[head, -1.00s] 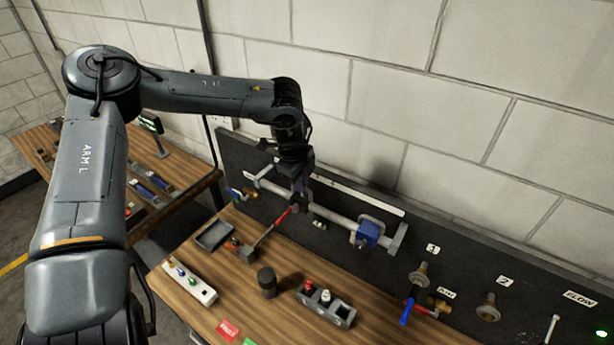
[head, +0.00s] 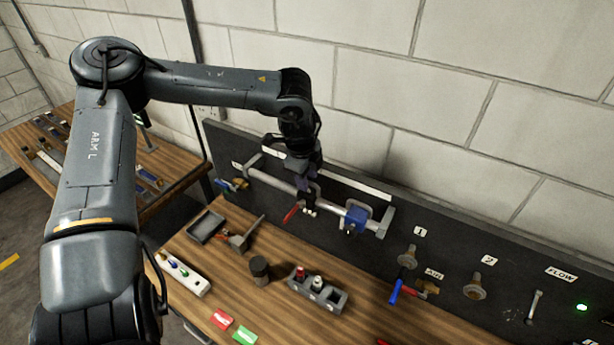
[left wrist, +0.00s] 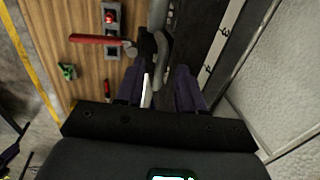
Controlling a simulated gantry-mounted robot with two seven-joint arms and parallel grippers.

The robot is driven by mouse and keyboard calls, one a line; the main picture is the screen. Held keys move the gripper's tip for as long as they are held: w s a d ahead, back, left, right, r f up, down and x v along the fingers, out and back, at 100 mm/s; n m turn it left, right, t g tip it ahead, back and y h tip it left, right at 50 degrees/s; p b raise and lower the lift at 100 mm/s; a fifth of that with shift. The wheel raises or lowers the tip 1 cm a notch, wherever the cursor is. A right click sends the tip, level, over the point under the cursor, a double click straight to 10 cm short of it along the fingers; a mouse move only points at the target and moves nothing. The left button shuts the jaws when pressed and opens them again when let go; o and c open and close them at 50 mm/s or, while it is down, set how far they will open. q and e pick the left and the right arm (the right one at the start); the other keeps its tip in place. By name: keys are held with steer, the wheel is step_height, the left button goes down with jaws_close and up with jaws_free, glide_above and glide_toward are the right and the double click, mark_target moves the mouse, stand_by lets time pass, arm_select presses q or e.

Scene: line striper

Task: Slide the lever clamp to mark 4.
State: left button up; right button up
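The lever clamp (head: 308,208) sits on a grey rail (head: 273,182) on the dark board, its red lever (head: 291,212) pointing down and forward. In the left wrist view the red lever (left wrist: 95,40) reaches left from the dark clamp body (left wrist: 150,46). My left gripper (head: 308,186) is at the clamp from above. In the wrist view its fingers (left wrist: 158,88) stand apart, with the clamp just beyond the tips; contact is unclear. The white scale strip (left wrist: 218,48) shows 3 and, nearer the gripper, 4. My right gripper is out of view.
A blue block (head: 356,217) sits on the rail right of the clamp. Valves, with a blue handle (head: 396,291), are farther right. A grey tray (head: 206,227), a dark cylinder (head: 259,268) and a grey socket block (head: 318,291) stand on the wooden bench below.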

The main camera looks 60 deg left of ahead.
mark_target(303, 197)
arm_select(q)
step_height(303, 197, up, 11)
steer(key=s+d+b, duration=0.1)
steer(key=s+b, duration=0.1)
steer(key=shift+f, duration=0.15)
stand_by(0.3)
steer(key=shift+d, duration=0.1)
